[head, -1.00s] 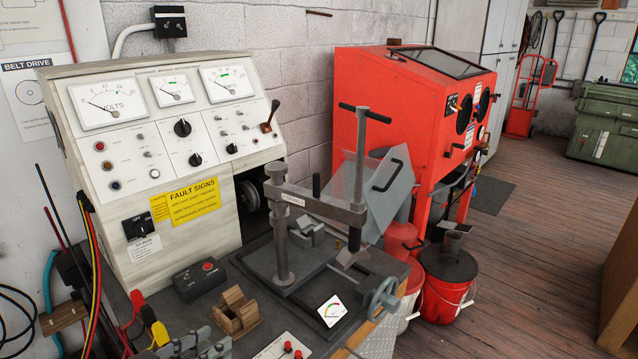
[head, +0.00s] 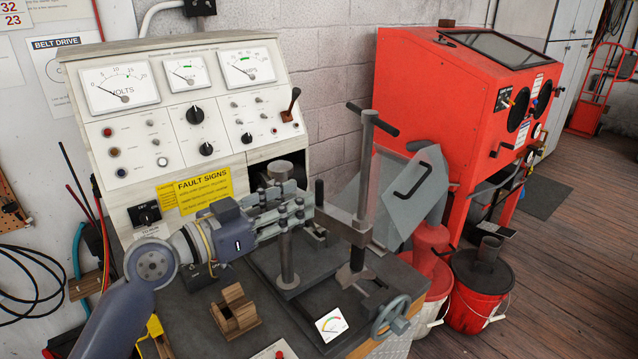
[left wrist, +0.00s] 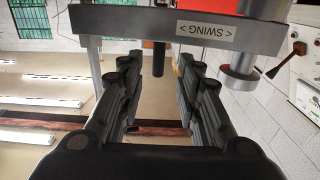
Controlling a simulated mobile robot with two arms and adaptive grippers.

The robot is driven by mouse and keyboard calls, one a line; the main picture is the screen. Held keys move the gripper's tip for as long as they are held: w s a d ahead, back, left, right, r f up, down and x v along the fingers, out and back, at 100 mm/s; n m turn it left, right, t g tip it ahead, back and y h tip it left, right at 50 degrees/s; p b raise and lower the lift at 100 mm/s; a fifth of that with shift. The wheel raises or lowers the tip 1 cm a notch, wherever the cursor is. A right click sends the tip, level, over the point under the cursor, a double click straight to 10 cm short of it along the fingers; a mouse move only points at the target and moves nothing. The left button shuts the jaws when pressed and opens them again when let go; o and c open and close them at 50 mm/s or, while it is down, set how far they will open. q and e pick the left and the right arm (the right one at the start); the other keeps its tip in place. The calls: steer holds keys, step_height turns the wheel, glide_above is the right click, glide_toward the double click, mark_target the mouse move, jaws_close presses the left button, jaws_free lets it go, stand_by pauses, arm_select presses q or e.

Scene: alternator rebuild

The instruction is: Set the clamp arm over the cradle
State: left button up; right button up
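The clamp arm (head: 343,224) is a grey bar on an upright post (head: 287,258), with a T-handled screw (head: 366,175) at its right end. Its bar with a "SWING" label crosses the top of the left wrist view (left wrist: 150,20). A dark peg (left wrist: 158,62) sticks out from the bar. My left gripper (head: 308,213) is open at the clamp arm, and in the left wrist view its fingers stand on either side of the peg, apart from it. The cradle (head: 316,233) on the base plate is mostly hidden behind gripper and arm. My right gripper is not in view.
The white test panel (head: 150,120) stands close behind my left arm. A wooden block (head: 235,312), a gauge card (head: 331,324) and a handwheel (head: 391,316) are at the bench's front. A red cabinet (head: 430,110) and red buckets (head: 478,295) stand to the right.

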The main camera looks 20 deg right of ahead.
mark_target(319, 204)
arm_select(q)
steer(key=p+x, duration=0.1)
steer(key=x, duration=0.4)
steer(key=shift+d, duration=0.4)
steer(key=shift+w+d, duration=0.1)
steer(key=shift+d, duration=0.05)
steer(key=shift+d+f, duration=0.1)
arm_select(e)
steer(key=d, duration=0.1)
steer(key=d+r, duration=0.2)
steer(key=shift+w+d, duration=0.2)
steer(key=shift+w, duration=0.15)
arm_select(q)
steer(key=shift+c, duration=0.2)
jaws_close()
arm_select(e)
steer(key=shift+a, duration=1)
